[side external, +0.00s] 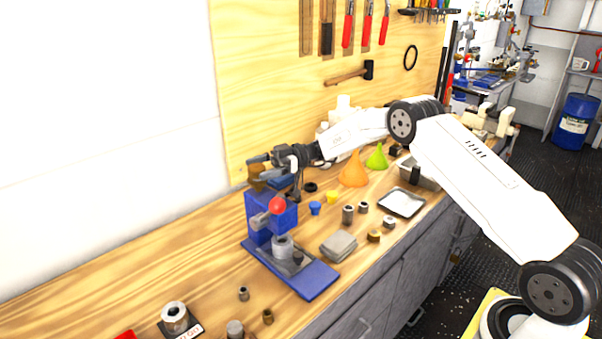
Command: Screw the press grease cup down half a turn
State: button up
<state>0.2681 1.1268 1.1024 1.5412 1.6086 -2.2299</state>
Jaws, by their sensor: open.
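The blue press (272,212) stands on its blue base plate on the wooden bench, with a red knob (277,205) on its front. A brownish cup (257,174), which looks like the grease cup, sits at the top of the press. My gripper (261,167) reaches in from the right at the cup's height, its jaws apart. Its fingers overlap the cup in this view, and I cannot tell whether they touch it. Part of the cup and the top of the press are hidden behind the gripper.
An orange funnel (353,172) and a green funnel (377,157) stand right of the press. A grey cloth-like block (338,246), small metal sleeves and a tray (401,203) lie nearer the front edge.

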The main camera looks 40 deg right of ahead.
jog(key=shift+w+a, duration=0.15)
jog(key=shift+a, duration=0.5)
jog(key=c, duration=1.3)
jog(key=shift+m+t, duration=0.4)
jog(key=shift+t, duration=0.2)
jog(key=shift+m+t+h, duration=0.75)
jog(key=shift+m+t, duration=0.2)
jog(key=shift+t, duration=0.4)
jog(key=shift+m+t+h, duration=0.75)
jog(key=shift+m+t, duration=0.2)
jog(key=shift+t, duration=0.4)
jog(key=o, duration=1.3)
